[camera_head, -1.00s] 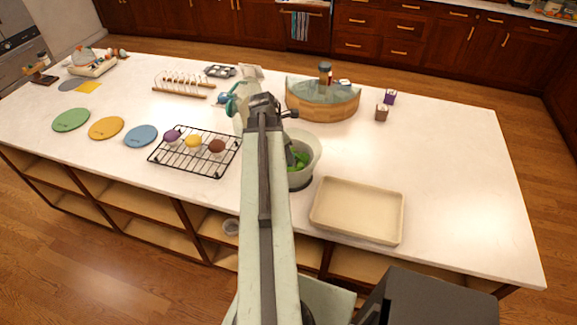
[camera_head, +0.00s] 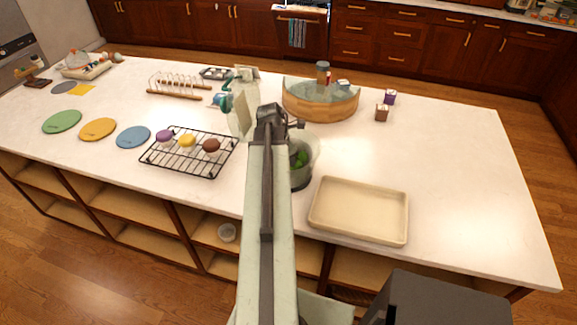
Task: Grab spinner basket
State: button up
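A pale, see-through bowl (camera_head: 306,163) with green contents and a dark base stands on the white island, just right of my arm. It looks like the salad spinner. My arm hides its left part, and I cannot make out a separate basket inside it. My arm reaches up the middle of the view. Its pale end, which looks like my gripper (camera_head: 241,104), is beyond and left of the bowl, apart from it in the picture. The fingers are not clear enough to tell open from shut.
A beige tray (camera_head: 359,210) lies at the front right. A round wooden organizer (camera_head: 320,103) with bottles stands behind the bowl. The island's right side is mostly clear.

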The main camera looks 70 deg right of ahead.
grip_shut()
jog(key=shift+r, duration=0.1)
